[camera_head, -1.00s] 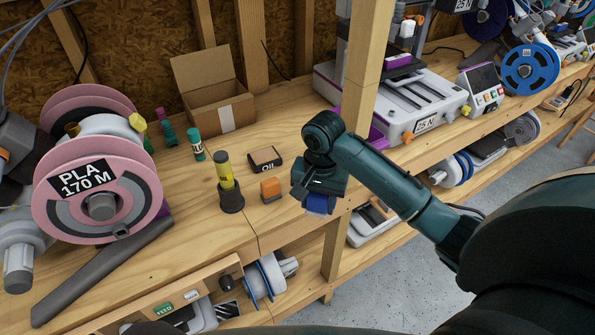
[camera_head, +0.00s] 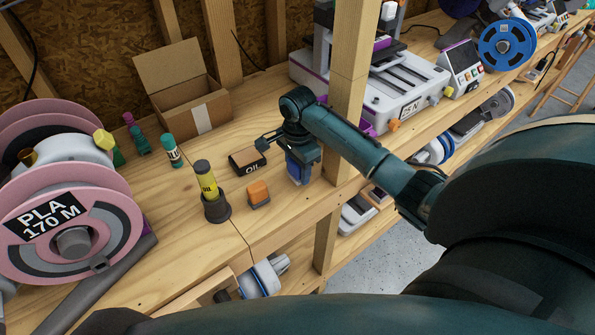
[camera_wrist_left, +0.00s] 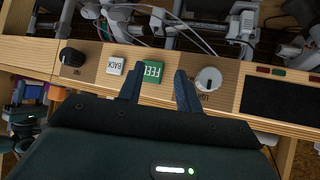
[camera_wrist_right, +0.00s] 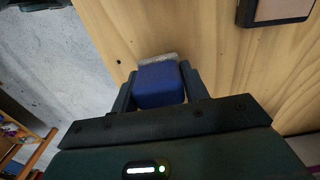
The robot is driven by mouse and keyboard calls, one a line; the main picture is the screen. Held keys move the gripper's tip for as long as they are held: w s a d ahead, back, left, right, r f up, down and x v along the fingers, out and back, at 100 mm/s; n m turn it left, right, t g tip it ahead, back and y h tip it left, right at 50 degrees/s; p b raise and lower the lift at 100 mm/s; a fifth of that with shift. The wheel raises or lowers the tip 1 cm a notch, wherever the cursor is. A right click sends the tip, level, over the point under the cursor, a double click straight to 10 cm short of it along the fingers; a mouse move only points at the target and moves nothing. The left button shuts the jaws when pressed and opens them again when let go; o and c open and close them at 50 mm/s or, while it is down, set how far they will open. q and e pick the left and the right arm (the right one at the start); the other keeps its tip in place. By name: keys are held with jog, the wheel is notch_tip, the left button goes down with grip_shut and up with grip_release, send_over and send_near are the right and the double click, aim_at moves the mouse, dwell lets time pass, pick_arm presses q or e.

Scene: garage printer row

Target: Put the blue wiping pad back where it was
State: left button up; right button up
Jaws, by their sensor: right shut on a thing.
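The blue wiping pad (camera_wrist_right: 160,84) is between the fingers of my right gripper (camera_wrist_right: 160,92), which is shut on it. In the head view the blue pad (camera_head: 298,172) shows under my right gripper (camera_head: 299,160), over the front part of the wooden bench, right of the orange block and the Oil box. In the right wrist view the pad has a pale grey far end and lies over the bench's edge area; I cannot tell whether it touches the wood. My left gripper (camera_wrist_left: 157,88) is open and empty, in front of a panel with labelled buttons.
The wooden bench (camera_head: 265,220) carries an orange block (camera_head: 258,194), an Oil box (camera_head: 248,162), a yellow tube in a dark holder (camera_head: 210,190), a cardboard box (camera_head: 190,100) and a pink PLA spool (camera_head: 75,225). A wooden post (camera_head: 348,110) stands close behind my right arm.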

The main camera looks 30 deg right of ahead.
jog(key=shift+f, duration=0.8)
jog(key=shift+f, duration=0.15)
jog(key=o, duration=1)
notch_tip(320, 180, up, 12)
jog(key=shift+r, duration=0.2)
